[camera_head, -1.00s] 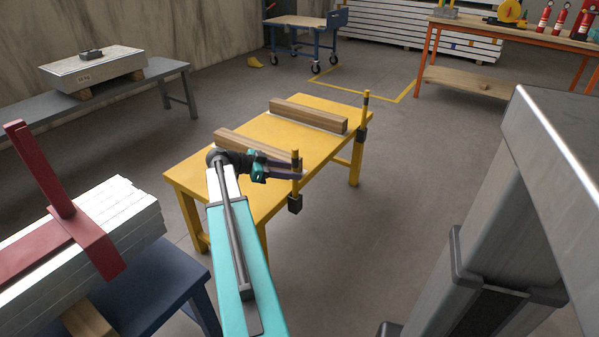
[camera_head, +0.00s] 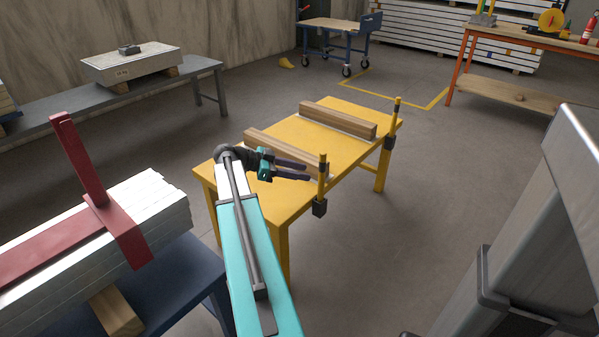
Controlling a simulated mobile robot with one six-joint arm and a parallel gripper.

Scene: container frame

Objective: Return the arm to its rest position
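My teal arm reaches forward from the bottom of the head view, and my gripper (camera_head: 307,172) is over the near edge of the yellow table (camera_head: 345,152). Its two dark purple fingers point right, with a gap between them and nothing seen in it. The fingertips end just left of a yellow clamp post (camera_head: 323,170) with a black block at its foot, at the table's front edge. Whether they touch the post is hard to tell. A second yellow post (camera_head: 393,122) stands at the table's right corner. Two wooden beams (camera_head: 338,119) (camera_head: 290,146) lie on the table.
At left, a stack of white boards (camera_head: 165,215) with a red clamp (camera_head: 90,180) rests on a blue table (camera_head: 185,280). A grey bench (camera_head: 60,112), blue cart (camera_head: 335,30) and orange workbench (camera_head: 520,95) stand behind. Floor (camera_head: 400,240) right of the yellow table is clear.

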